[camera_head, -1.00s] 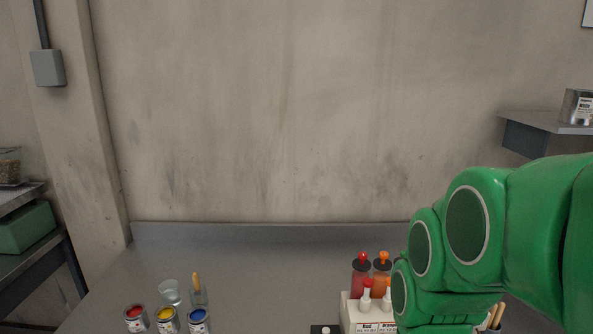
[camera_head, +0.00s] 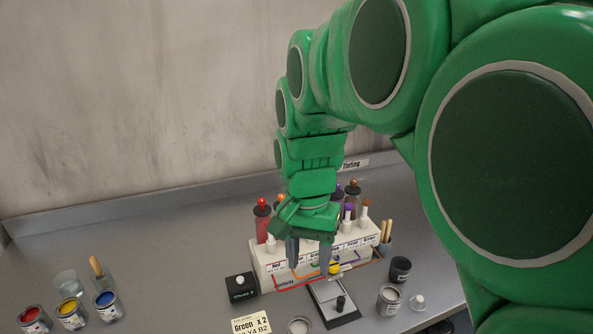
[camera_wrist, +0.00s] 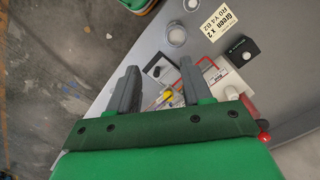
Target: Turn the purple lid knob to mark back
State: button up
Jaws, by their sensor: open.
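A purple top (camera_head: 349,207) shows right of my wrist. Another small purple knob partly shows behind it, beside my wrist. The marks on the lid are too small to read. My gripper (camera_head: 309,266) points down, open and empty, in front of the rack. In the wrist view its fingers (camera_wrist: 158,70) are apart, with a yellow piece (camera_wrist: 168,95) between and beyond them. My arm hides the rack's middle bottles.
Open red, yellow and blue paint cans (camera_head: 71,311) stand at the left. The left-middle table is clear.

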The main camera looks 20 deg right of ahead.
jog(key=w+d+r+m, duration=0.2)
jog(key=w+d+m, duration=0.25)
jog(key=w, duration=0.35)
jog(key=w+d+r+m, duration=0.2)
jog(key=w+d+m, duration=0.25)
jog(key=w, duration=0.35)
jog(key=m+t, duration=0.1)
jog(key=m, duration=0.9)
send_over(336, 183)
jog(key=shift+s+a+f, duration=0.2)
jog(key=shift+s+a, duration=0.1)
jog(key=shift+a, duration=0.1)
jog(key=shift+w+d+f, duration=0.1)
jog(key=shift+w+d, duration=0.2)
jog(key=shift+d, duration=0.1)
jog(key=shift+f, duration=3.9)
grip_shut()
